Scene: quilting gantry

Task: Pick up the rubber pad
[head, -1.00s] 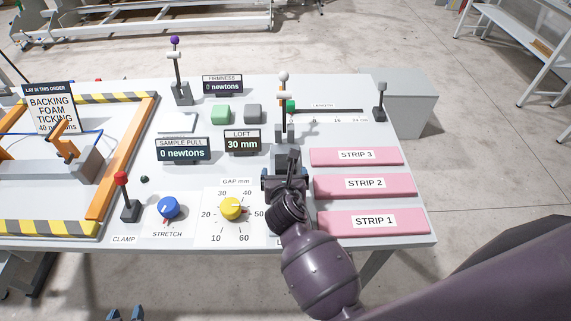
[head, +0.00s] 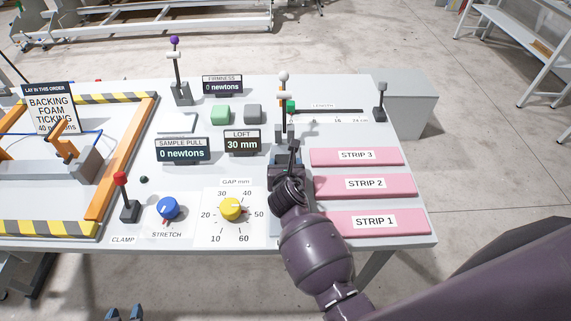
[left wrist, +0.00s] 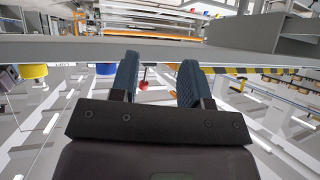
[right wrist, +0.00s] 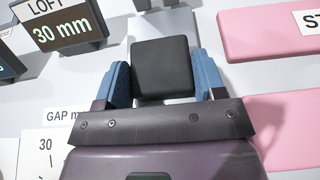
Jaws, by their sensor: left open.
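My right gripper (right wrist: 163,82) is low over the table's right half, left of the pink strips. In the right wrist view its blue fingers stand on either side of a black square block (right wrist: 162,66). That block may be the rubber pad. It nearly fills the space between the fingers, but whether they press on it I cannot tell. In the head view my right gripper (head: 286,165) mostly hides this spot. My left gripper (left wrist: 157,82) is open and empty, below the table-top level.
Pink strips labelled STRIP 1 (head: 374,222), STRIP 2 (head: 365,184) and STRIP 3 (head: 357,155) lie right of the right gripper. A white-knobbed lever (head: 283,77) stands just behind it. A yellow gap dial (head: 230,208) and the loft display (head: 242,141) are to its left.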

